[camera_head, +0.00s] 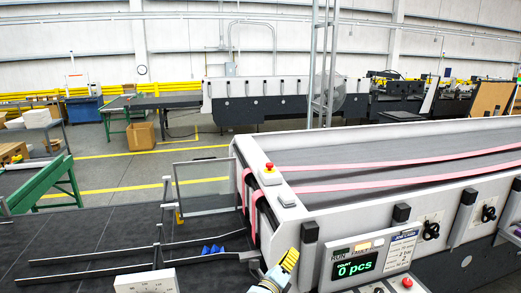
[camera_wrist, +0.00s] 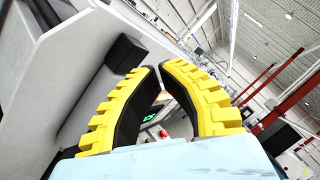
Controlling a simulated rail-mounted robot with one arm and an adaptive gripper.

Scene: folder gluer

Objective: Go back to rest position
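My gripper (camera_head: 289,262) shows at the bottom middle of the head view, with yellow ribbed fingers. It is in front of the side of the folder gluer (camera_head: 315,195), just left of the counter panel. In the wrist view, the two yellow fingers with black inner pads (camera_wrist: 160,70) curve together and their tips nearly meet. Nothing is held between them. The green counter display (camera_wrist: 150,119) shows through the gap between the fingers. In the head view that display (camera_head: 356,268) reads "0 pcs".
A red emergency button (camera_head: 269,167) is on the machine corner. Pink belts (camera_head: 400,172) run along its top. A dark delivery table (camera_head: 95,235) with metal rails and small blue pieces (camera_head: 212,249) lies left. A white box (camera_head: 146,283) is at the front. A cardboard box (camera_head: 141,136) stands behind.

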